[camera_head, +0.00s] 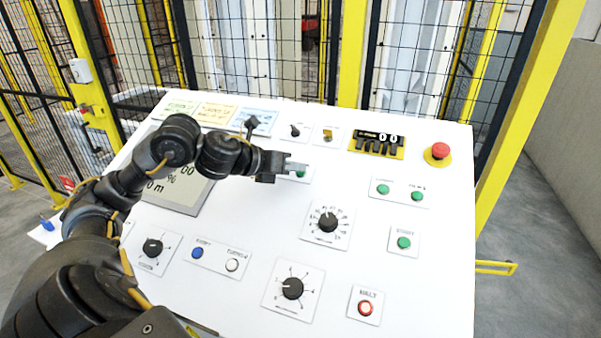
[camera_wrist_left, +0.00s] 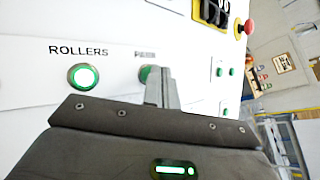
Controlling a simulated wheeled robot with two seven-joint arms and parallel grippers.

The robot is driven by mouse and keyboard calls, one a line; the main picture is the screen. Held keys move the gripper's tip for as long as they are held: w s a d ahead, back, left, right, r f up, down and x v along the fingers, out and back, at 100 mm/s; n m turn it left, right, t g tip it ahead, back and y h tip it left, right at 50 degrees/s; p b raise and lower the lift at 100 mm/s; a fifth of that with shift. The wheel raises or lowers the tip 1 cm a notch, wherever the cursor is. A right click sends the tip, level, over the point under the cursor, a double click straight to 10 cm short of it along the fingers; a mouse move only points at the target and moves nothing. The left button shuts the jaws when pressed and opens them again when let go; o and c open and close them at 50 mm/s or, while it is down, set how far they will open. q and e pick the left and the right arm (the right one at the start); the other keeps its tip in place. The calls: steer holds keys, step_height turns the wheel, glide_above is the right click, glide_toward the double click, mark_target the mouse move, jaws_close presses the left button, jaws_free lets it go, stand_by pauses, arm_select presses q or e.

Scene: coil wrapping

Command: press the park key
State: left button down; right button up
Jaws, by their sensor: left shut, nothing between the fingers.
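The white control panel (camera_head: 340,250) fills the middle of the head view. My left gripper (camera_head: 303,168) is shut and empty, with its fingertips over a green key near the panel's upper middle. In the left wrist view, the green park key (camera_wrist_left: 144,74) sits under a blurred label that seems to read PARK. The shut fingers of my left gripper (camera_wrist_left: 160,72) cover its right part. I cannot tell whether the fingertips touch it. The ROLLERS key (camera_wrist_left: 84,76) to its left glows whitish green. My right gripper is not in view.
A red mushroom button (camera_head: 440,150) and a counter (camera_head: 377,143) stand at the upper right. A black dial (camera_head: 328,222) lies below the gripper, and a small lever (camera_head: 295,130) stands above it. More green keys (camera_head: 383,188) are to the right. Yellow-framed fencing stands behind.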

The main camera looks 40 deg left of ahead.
arm_select(q)
steer(key=shift+w+f+b, duration=0.1)
steer(key=shift+f+b, duration=0.2)
steer(key=shift+r, duration=0.1)
stand_by(0.4)
steer(key=shift+s+r+p, duration=0.3)
steer(key=shift+r+p, duration=0.2)
steer(key=shift+r, duration=0.2)
steer(key=r+p, duration=0.1)
steer(key=s+r+p, duration=0.1)
steer(key=r, duration=0.1)
steer(key=s+r+p, duration=0.1)
steer(key=shift+d+r, duration=0.25)
steer(key=shift+d, duration=0.15)
stand_by(0.8)
